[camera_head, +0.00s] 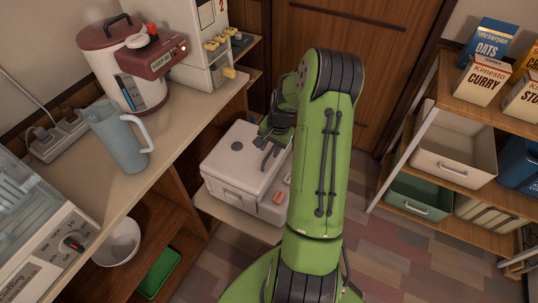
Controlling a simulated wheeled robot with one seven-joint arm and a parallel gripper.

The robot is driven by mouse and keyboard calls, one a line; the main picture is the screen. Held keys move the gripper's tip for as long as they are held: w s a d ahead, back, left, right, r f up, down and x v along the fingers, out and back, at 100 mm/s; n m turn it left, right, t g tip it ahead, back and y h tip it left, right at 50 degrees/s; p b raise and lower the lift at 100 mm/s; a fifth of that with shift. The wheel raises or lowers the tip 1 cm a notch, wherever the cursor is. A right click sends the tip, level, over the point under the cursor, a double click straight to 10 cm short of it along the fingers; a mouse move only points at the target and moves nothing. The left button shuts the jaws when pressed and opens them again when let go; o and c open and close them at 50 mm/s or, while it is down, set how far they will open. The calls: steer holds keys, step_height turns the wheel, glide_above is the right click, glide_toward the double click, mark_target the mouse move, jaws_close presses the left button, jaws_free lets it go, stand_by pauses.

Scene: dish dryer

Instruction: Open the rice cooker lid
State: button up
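The rice cooker (233,188) is a white, rounded box on a low shelf left of my arm. It has a dark round vent on top and an orange-red button at its right front. Its lid (241,160) looks closed. My gripper (266,154) is over the right part of the lid, its dark fingers pointing down and left. The fingers look apart with nothing between them. I cannot tell whether they touch the lid. My green arm hides part of the cooker's right side.
The counter at left holds a red-and-white hot water pot (121,65), a blue-grey pitcher (119,138), a power strip (58,138) and a dish dryer (32,235). A shelf rack (430,125) with boxes and bins stands right. A wooden door (345,40) is behind.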

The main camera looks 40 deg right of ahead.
steer(key=shift+w+f, duration=0.25)
steer(key=shift+f, duration=1)
jaws_close()
